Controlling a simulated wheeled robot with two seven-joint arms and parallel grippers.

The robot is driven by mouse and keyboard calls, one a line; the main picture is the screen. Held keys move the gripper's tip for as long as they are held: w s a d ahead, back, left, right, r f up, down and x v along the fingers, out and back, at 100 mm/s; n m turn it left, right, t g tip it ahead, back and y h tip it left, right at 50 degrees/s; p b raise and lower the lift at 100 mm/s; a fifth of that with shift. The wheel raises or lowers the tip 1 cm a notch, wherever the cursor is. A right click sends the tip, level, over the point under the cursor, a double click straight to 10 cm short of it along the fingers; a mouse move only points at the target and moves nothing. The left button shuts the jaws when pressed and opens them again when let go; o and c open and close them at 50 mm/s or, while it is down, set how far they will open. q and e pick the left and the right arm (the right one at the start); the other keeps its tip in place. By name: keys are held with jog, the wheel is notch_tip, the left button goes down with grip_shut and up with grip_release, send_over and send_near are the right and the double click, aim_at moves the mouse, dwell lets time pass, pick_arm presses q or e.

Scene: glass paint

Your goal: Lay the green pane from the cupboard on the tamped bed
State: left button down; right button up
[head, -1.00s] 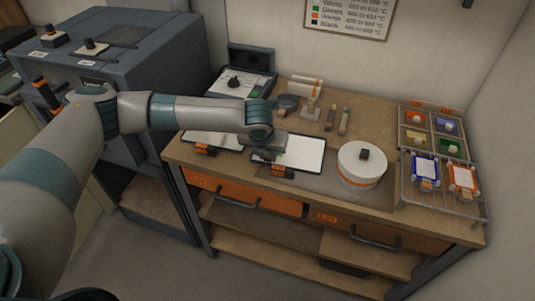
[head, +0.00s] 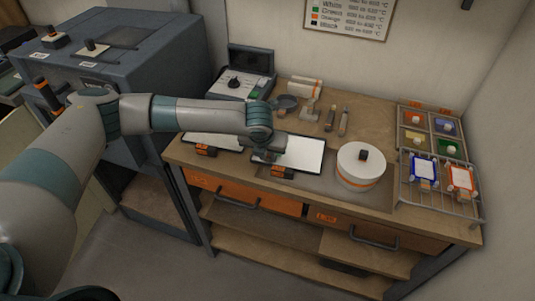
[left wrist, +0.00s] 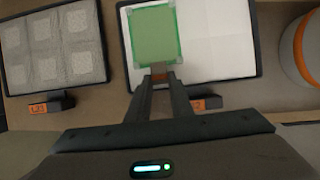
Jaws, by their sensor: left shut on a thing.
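My left gripper (left wrist: 160,80) is shut on the brown tab of the green pane (left wrist: 155,36). The pane is a flat green square with pale corners. In the left wrist view it is over the left part of the smooth white bed in the right-hand tray (left wrist: 227,40); I cannot tell whether it touches. In the head view my left gripper (head: 268,157) is at that tray's (head: 302,155) left end, and the pane is hidden. The left-hand tray (left wrist: 57,48) holds a grey bed with several square imprints. My right gripper is not in view.
A white lidded pot (head: 361,168) stands right of the trays. A wire rack (head: 440,185) with framed panes and a compartment box (head: 432,130) are at the far right. Tools (head: 337,118) lie behind the trays. A grey kiln-like cabinet (head: 130,75) stands left.

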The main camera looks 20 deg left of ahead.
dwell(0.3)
pick_arm(q)
jog(key=c, duration=1.5)
grip_release()
notch_tip(320, 180, up, 7)
jog(key=p, duration=0.7)
jog(key=shift+p, duration=0.3)
